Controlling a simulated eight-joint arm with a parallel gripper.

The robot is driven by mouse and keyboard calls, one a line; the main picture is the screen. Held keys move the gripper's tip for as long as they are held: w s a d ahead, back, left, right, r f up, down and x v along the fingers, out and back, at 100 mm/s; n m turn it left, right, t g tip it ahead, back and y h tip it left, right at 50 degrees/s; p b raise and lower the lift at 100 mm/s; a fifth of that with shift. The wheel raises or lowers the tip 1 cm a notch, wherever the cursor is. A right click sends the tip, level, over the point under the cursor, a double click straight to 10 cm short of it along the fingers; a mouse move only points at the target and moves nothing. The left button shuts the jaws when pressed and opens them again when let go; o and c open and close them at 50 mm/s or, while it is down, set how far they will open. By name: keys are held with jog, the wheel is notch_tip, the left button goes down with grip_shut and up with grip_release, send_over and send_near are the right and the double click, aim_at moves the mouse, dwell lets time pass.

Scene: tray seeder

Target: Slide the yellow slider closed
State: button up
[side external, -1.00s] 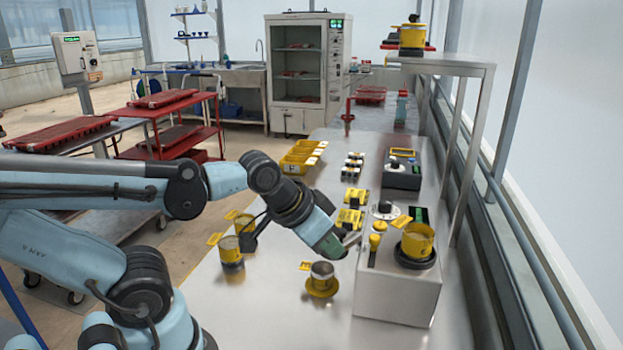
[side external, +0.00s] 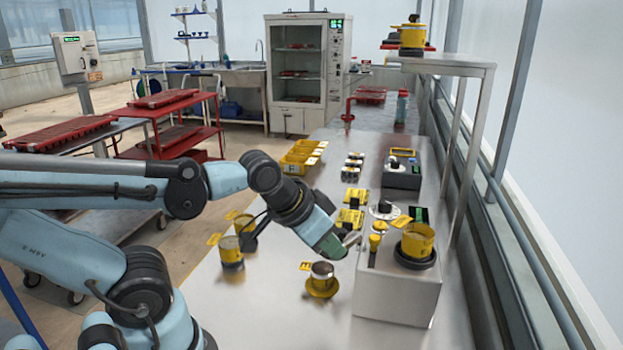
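A small yellow knob (side external: 375,241), which looks like the yellow slider, sits at the left edge of the silver box (side external: 397,297). The finger gap is too small to make out, and I see nothing held. How far the slider is open cannot be made out.
A yellow cup (side external: 418,240) stands on a black base on the box. A metal cup on a yellow saucer (side external: 321,289) stands on the bench below my gripper. Yellow-tagged cups (side external: 231,253) stand left. A black device (side external: 402,173) and yellow bins (side external: 299,161) are farther back.

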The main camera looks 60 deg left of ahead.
aim_at(375, 237)
jog(key=shift+o, duration=1.1)
jog(key=shift+w+r, duration=0.2)
jog(key=shift+r, duration=0.15)
jog(key=o, duration=0.4)
jog(key=w+r+m+g, duration=0.1)
jog(key=w+r+g, duration=0.1)
jog(key=r, duration=0.1)
jog(key=w+r+m+g, duration=0.2)
jog(key=w+r, duration=0.1)
jog(key=r, duration=0.1)
jog(key=w+r+m+g, duration=0.2)
jog(key=w+r, duration=0.1)
jog(key=shift+w+d+r, duration=0.15)
jog(key=shift+d+r, duration=0.05)
jog(key=shift+r, duration=0.1)
jog(key=shift+m+g, duration=0.5)
jog(key=f, duration=0.7)
jog(key=w+f, duration=0.1)
jog(key=f, duration=0.3)
jog(key=shift+f, duration=0.1)
grip_shut()
